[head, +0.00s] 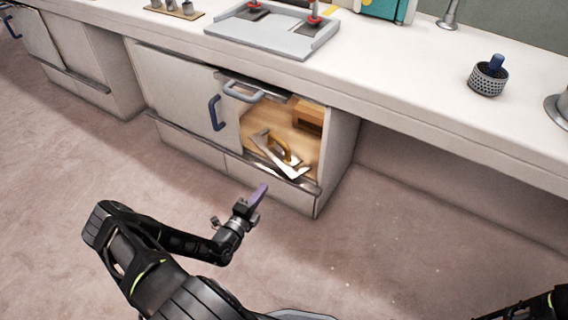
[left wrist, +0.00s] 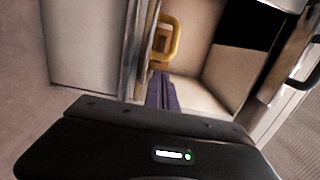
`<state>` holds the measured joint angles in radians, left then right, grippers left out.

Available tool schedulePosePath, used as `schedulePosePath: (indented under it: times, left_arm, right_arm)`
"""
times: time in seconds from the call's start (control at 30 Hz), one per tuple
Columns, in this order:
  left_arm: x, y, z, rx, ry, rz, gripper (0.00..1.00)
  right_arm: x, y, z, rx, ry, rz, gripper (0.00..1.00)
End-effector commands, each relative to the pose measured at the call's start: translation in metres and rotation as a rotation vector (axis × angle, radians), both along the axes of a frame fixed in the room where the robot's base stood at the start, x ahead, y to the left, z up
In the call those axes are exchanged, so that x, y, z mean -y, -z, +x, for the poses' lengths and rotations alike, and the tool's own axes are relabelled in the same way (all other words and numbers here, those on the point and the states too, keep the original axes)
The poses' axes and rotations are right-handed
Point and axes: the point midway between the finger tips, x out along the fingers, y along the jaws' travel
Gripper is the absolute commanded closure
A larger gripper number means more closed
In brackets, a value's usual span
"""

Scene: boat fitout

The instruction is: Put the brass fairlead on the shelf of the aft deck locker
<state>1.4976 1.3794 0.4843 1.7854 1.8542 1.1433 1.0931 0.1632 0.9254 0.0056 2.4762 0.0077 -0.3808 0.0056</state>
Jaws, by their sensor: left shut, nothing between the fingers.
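The open locker (head: 337,145) is under the counter, with a wood-coloured inside. The yellow loop also shows in the left wrist view (left wrist: 177,40), beyond my fingers. My left gripper (head: 259,194), with purple fingers, is shut and empty in front of the locker, apart from the yellow piece. The fingers also show in the left wrist view (left wrist: 162,92). My right gripper is out of view.
A brown wooden block (head: 308,115) is in the upper back of the locker. A closed door with a blue handle (head: 215,113) is to the left. The counter (head: 400,80) overhangs the locker and holds a grey tray (head: 272,38) and a perforated cup (head: 487,82). The floor in front is clear.

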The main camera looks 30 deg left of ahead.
Motion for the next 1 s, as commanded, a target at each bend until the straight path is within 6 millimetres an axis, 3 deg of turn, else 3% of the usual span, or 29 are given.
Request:
schedulePosePath:
  times: [0.37,1.0]
  left_arm:
    - [-0.001,0.002,0.014,0.001,0.001,0.000,1.00]
    - [-0.010,0.004,0.126,0.001,0.002,-0.001,1.00]
  right_arm:
    - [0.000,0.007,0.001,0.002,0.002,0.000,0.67]
    - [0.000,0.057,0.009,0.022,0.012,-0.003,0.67]
